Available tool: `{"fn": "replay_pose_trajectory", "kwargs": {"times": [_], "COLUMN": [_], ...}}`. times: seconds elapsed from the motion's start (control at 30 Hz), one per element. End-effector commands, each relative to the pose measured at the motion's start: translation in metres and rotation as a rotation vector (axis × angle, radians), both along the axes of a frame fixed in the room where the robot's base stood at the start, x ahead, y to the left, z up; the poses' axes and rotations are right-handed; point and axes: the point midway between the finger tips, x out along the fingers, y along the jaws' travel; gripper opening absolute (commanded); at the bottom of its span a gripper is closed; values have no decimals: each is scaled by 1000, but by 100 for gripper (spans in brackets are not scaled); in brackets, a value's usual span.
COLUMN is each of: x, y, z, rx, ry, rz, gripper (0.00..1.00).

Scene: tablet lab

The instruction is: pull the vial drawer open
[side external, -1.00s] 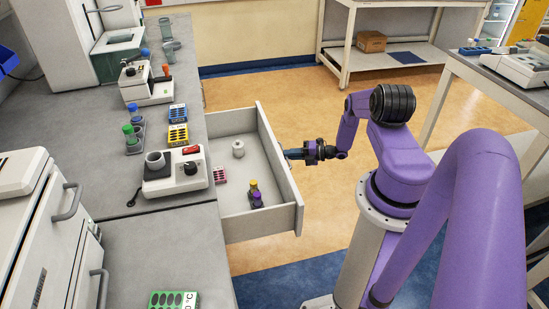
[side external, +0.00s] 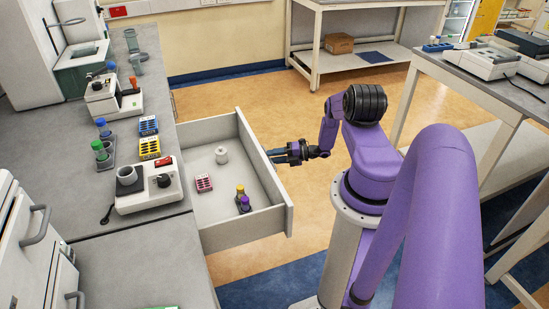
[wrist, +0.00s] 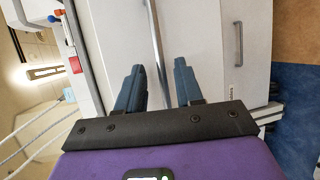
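The vial drawer (side external: 262,221) stands pulled well out from the bench in the side view. Inside it are a pink rack (side external: 204,183), a white jar (side external: 221,155) and vials with yellow and purple caps (side external: 242,199). My gripper (side external: 275,154) is at the outer side of the drawer front. In the wrist view my gripper (wrist: 158,82) has its two dark blue fingers spread apart, with a clear gap between them. A thin grey bar or edge runs through that gap; I cannot tell whether it is the drawer's handle. No finger visibly touches it.
A device with a cup (side external: 150,189) and small racks (side external: 149,147) stand on the bench (side external: 130,245) left of the drawer. Open floor (side external: 310,225) lies right of the drawer. A shelf table (side external: 390,62) stands at the back.

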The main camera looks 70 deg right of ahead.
Motion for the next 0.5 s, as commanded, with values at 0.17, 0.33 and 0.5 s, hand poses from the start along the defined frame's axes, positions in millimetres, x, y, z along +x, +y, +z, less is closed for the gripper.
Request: {"fn": "replay_pose_trajectory", "kwargs": {"times": [0.17, 0.33, 0.5], "x": [-1, -11, -39], "y": [1, -4, -16], "z": [-1, 2, 7], "rx": [0, 0, -1], "ry": [2, 2, 3], "rz": [2, 0, -3], "gripper": [36, 36, 36]}}
